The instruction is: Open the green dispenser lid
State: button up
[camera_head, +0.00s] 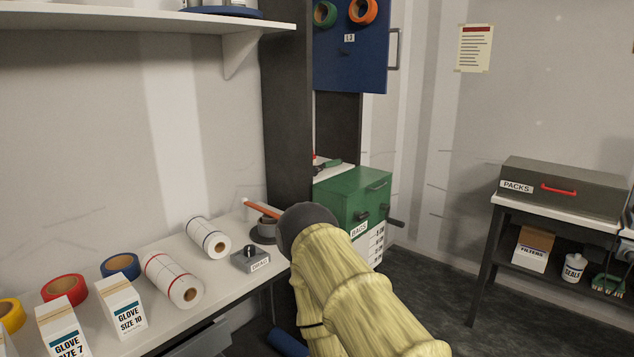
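The green dispenser (340,199) stands beyond the bench, right of the dark upright post, with a white "BAGS" label. Its lid looks closed, with a dark handle near the upper right edge and dark knobs lower on the front. My arm, in a pale yellow sleeve with a dark rounded end, reaches up from the bottom right. It covers the dispenser's lower left part. My gripper's fingers do not show, so I cannot tell their distance from the lid.
The white bench (222,276) holds rolls, tape, glove boxes and a small grey box (250,260). An orange bar (262,209) sits beside my arm's end. A blue panel (350,62) hangs above the dispenser. A grey "PACKS" case (565,186) rests at right; floor between is clear.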

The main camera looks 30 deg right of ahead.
aim_at(347, 184)
jog(key=u, duration=0.15)
jog(key=i, duration=0.75)
jog(key=z, duration=0.65)
jog(key=i, duration=0.65)
jog(key=z, duration=0.6)
